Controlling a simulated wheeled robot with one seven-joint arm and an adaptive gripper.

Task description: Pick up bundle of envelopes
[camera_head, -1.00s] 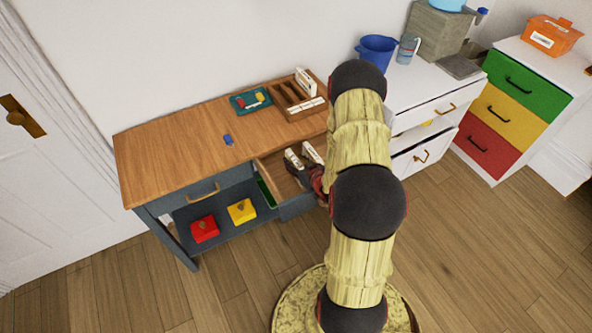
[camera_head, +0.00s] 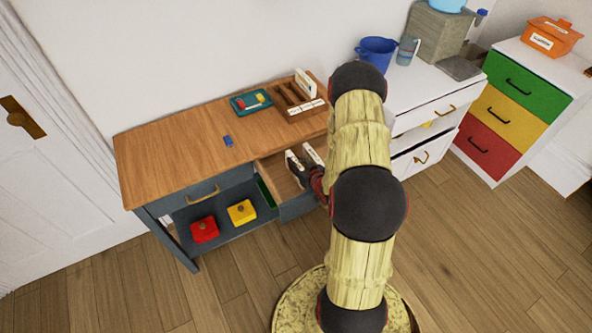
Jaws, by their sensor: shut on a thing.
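The bundle of envelopes appears to be one of two white upright items in the open drawer (camera_head: 270,168) of the wooden-topped table. The left white bundle (camera_head: 291,158) is beside my gripper (camera_head: 301,170). Another white item (camera_head: 311,155) stands just to the right, partly hidden by my arm. My gripper is dark with red parts, reaches into the drawer from the right and is shut on the left white bundle. The fingertips are small and partly hidden, so the exact contact is unclear.
The tabletop (camera_head: 175,150) holds a blue block (camera_head: 228,141), a teal tray (camera_head: 251,101) and a wooden organizer (camera_head: 300,112). Red (camera_head: 204,229) and yellow (camera_head: 241,212) boxes sit on the lower shelf. A white cabinet with a blue bucket (camera_head: 377,52) stands right. Open floor lies in front.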

